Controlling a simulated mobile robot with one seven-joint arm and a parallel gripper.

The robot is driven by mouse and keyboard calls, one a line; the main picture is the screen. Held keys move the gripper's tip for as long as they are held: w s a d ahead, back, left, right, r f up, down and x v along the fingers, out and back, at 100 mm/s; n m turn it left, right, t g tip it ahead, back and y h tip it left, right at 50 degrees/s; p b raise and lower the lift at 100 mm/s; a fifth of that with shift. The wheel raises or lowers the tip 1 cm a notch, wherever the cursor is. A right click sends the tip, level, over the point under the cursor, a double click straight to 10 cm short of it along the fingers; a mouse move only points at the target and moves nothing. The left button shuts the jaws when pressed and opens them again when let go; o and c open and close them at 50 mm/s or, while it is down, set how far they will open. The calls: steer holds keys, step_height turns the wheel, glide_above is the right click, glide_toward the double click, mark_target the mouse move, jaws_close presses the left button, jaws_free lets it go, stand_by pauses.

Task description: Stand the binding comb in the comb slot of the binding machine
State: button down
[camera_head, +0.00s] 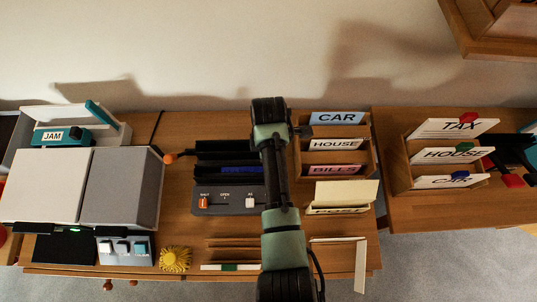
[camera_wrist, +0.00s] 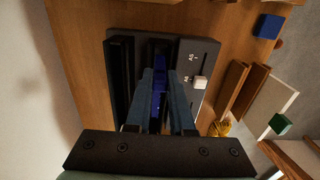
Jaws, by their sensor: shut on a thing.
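The binding machine (camera_head: 226,206) is a dark grey unit in the middle of the bench, with long black channels and a light lever. It also shows below my gripper in the wrist view (camera_wrist: 188,58). The blue binding comb (camera_wrist: 157,88) lies along the machine's middle channel, between my fingers; part of it shows as a blue strip in the head view (camera_head: 228,170). My gripper (camera_wrist: 163,82) is shut on the comb, over the machine. I cannot tell whether the comb's foot touches the slot floor. In the head view my arm hides the gripper and the machine's right end.
A wooden sorter (camera_head: 365,160) with labelled cards stands close right of the machine. A grey-lidded unit (camera_head: 122,187) is at the left, with an orange knob (camera_head: 170,158) between. Wooden strips (camera_head: 232,243) and a yellow spiky ball (camera_head: 175,259) lie at the front.

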steer(key=shift+f, duration=0.1)
stand_by(0.3)
steer(key=shift+f+b, duration=2.15)
steer(key=shift+f, duration=0.7)
steer(key=shift+c, duration=1.1)
jaws_free()
step_height(320, 180, up, 8)
steer(key=p, duration=0.8)
steer(key=shift+r, duration=0.1)
